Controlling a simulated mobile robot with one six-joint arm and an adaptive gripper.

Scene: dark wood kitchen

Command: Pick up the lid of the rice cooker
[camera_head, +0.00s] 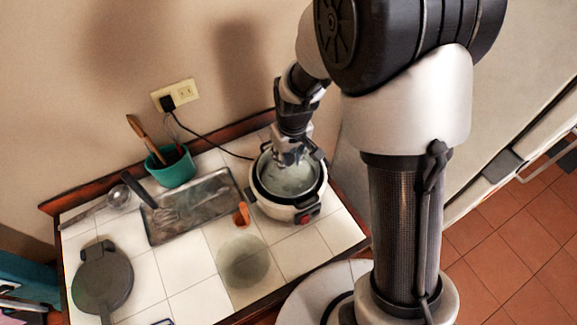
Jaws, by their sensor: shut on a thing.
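The rice cooker (286,210), a white round pot with a dark rim and a red button on its front, stands at the right end of the tiled counter. Its lid (288,182) appears as a pale, glassy disc within the rim. My gripper (290,158) points down over the back of the lid and is shut on it, seemingly at the knob. The knob and the fingertips are partly hidden. I cannot tell whether the lid is raised off the pot.
A metal tray (205,215) with utensils lies left of the cooker, near an orange item (241,214). A translucent round item (243,262) is in front. A teal pot (171,168), a dark pan (102,280) and a ladle (118,197) are further left. A power cord (215,145) runs behind.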

